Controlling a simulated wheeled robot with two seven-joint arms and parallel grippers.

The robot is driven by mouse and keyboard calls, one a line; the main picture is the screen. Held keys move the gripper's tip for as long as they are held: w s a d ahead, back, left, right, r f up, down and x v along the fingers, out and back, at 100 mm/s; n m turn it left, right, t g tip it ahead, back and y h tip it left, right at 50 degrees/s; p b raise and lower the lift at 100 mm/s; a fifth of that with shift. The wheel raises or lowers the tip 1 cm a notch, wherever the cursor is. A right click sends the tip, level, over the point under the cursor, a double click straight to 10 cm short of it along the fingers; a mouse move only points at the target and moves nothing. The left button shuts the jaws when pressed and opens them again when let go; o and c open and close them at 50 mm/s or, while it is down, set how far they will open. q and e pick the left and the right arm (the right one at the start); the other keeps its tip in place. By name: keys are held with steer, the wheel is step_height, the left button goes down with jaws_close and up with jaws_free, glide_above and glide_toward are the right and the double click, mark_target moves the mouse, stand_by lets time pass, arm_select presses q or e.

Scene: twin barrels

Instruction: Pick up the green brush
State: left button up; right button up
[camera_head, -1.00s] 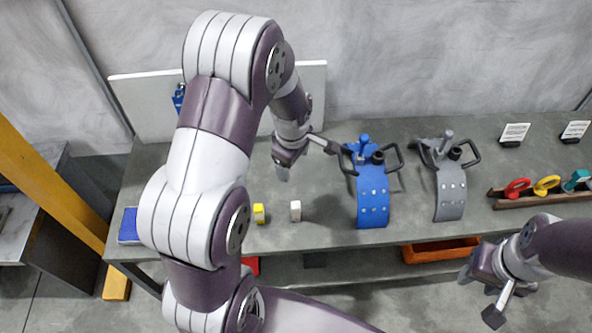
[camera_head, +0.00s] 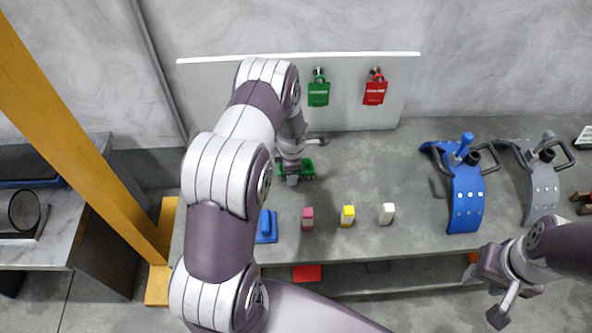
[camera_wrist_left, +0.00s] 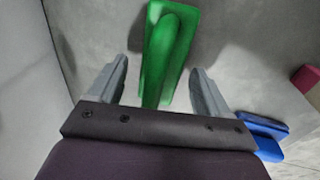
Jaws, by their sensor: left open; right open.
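The green brush (camera_head: 309,167) lies on the grey table, partly hidden behind my left gripper (camera_head: 297,172) in the head view. In the left wrist view the green brush (camera_wrist_left: 168,50) has a raised handle along its top, and its near end reaches between the two fingers. My left gripper (camera_wrist_left: 160,88) is open there, one finger on each side, with gaps between the fingers and the brush. Whether it touches the brush cannot be told. My right gripper (camera_head: 500,290) is open and empty in front of the table at the right.
A blue brush (camera_head: 266,227) lies near the table's front edge. Pink (camera_head: 308,218), yellow (camera_head: 348,216) and white (camera_head: 387,214) blocks stand to its right. A white board (camera_head: 350,100) with green and red tags stands behind. Blue (camera_head: 466,200) and grey (camera_head: 541,190) curved stands are farther right.

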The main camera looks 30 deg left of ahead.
arm_select(q)
steer(key=shift+r, duration=0.1)
steer(key=c, duration=1.2)
steer(key=r, duration=0.4)
steer(key=shift+w+d+r+p, duration=0.3)
steer(key=shift+d, duration=0.05)
steer(key=w+d+r, duration=0.6)
steer(key=d, duration=0.2)
steer(key=shift+w+d+r, duration=0.2)
steer(key=shift+w+d, duration=0.05)
steer(key=shift+d, duration=0.1)
